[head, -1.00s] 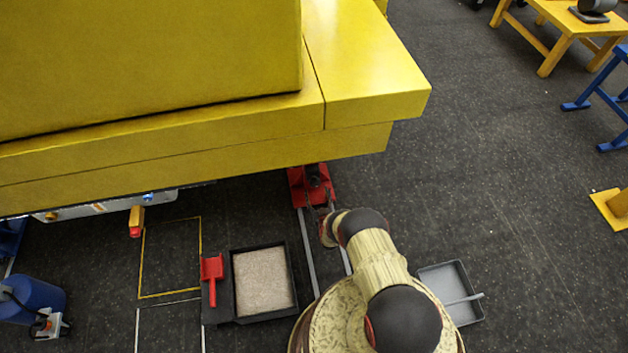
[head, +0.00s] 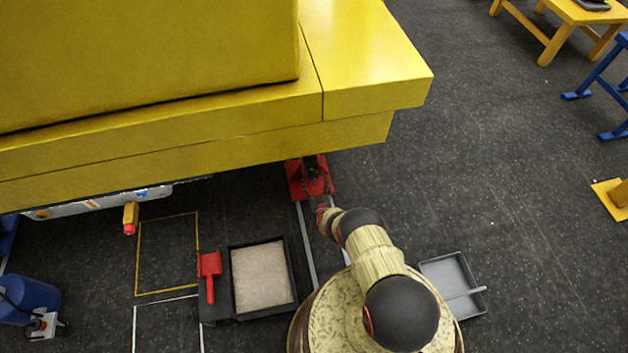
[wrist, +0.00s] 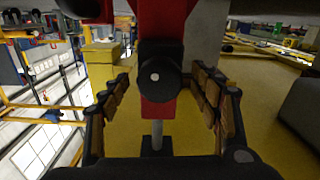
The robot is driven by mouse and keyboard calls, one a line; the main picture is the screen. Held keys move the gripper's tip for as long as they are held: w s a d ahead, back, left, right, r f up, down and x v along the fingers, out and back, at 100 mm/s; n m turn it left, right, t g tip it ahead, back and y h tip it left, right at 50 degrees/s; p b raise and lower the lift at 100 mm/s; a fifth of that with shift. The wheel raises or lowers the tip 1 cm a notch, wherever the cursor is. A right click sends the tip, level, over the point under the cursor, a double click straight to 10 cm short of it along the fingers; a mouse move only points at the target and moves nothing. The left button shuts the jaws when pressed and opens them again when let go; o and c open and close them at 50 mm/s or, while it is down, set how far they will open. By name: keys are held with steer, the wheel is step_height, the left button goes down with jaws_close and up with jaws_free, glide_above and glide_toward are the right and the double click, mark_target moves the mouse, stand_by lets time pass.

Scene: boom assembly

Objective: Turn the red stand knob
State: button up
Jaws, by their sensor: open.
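The red stand (head: 296,183) is on the floor under the yellow boom's edge in the head view. In the wrist view its red post (wrist: 158,110) runs down the middle, with a dark round knob (wrist: 157,76) with a pale centre dot on it. My gripper (head: 318,186) is at the stand in the head view. In the wrist view its two fingers are spread open, one on each side of the knob, with gaps visible. I cannot tell how deep the knob lies between the fingers. In the head view my gripper partly covers the stand.
The yellow boom (head: 360,105) overhangs the stand. A black tray of grit (head: 293,275) with a red scoop (head: 209,270) lies to the left. A grey pan (head: 447,270) lies to the right of my arm.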

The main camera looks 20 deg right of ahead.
steer(key=shift+c, duration=1.3)
steer(key=c, duration=0.9)
